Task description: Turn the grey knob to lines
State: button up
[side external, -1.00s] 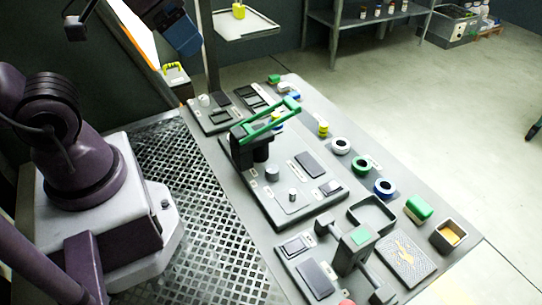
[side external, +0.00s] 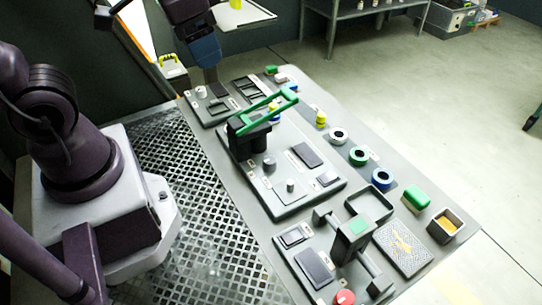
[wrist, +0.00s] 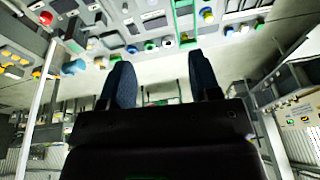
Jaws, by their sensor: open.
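A grey round knob (side external: 269,163) stands on the middle panel (side external: 262,196) in the side view, close to the black base of a green handle (side external: 262,110). A smaller grey knob (side external: 290,186) stands nearer on the same panel. A pale grey knob (side external: 201,92) is on the far panel. The line markings are too small to read. My gripper (side external: 207,60) is above the far end of the bench, over the far panel's back edge and apart from all knobs. In the wrist view, its two blue fingers (wrist: 160,65) are spread with nothing between them.
The green handle rises above the middle panel. Round blue, green and white rings (side external: 359,155) line the right side. A black frame (side external: 369,203), a green block (side external: 415,197) and a red button (side external: 344,298) are nearer.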

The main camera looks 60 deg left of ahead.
jog(key=w+d+f+m+g+y, duration=0.1)
jog(key=w+d+f+m+g, duration=0.2)
jog(key=w+f, duration=0.45)
jog(key=m+g+y, duration=0.2)
jog(key=m+g, duration=0.1)
jog(key=m, duration=0.2)
send_near(270, 159)
jog(key=x, duration=0.9)
jog(key=shift+s+f, duration=0.1)
jog(key=c, duration=0.9)
